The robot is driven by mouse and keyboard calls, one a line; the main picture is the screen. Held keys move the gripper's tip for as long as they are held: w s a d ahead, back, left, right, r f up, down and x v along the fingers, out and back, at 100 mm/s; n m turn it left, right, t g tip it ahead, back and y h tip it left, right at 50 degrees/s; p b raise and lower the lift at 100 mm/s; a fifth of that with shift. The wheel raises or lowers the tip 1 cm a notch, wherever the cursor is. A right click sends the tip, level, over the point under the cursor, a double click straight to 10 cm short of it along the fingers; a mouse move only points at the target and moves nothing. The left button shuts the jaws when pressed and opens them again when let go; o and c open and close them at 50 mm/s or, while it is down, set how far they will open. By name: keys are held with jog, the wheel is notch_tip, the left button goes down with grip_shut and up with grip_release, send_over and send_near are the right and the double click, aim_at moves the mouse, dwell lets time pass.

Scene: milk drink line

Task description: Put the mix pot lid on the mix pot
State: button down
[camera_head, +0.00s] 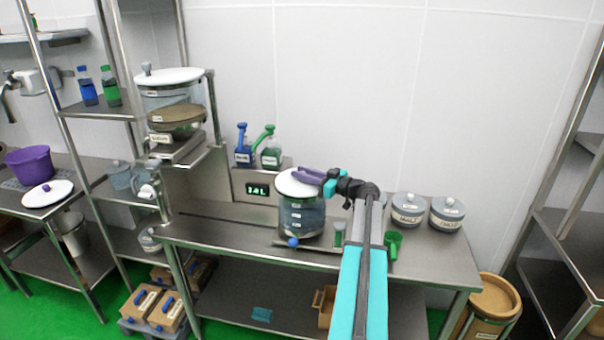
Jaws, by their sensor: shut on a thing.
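The mix pot (301,218) is a clear, labelled vessel on the steel table, with a blue knob low on its front. The white round mix pot lid (293,188) is at the pot's top, over its opening. I cannot tell whether it rests fully on the rim. My gripper (306,175), with purple fingers, is at the lid's top and shut on it, seemingly at its knob. The fingers hide the knob and part of the lid's far right side.
Blue (243,146) and green (271,152) pump bottles stand behind the pot. Another white lid (48,194) lies on the left table. The table's left front is clear.

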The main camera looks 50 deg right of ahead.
jog(key=shift+f, duration=0.15)
jog(key=shift+f, duration=0.15)
jog(key=c, duration=1.5)
grip_release()
jog(key=b+v, duration=0.3)
jog(key=v, duration=0.9)
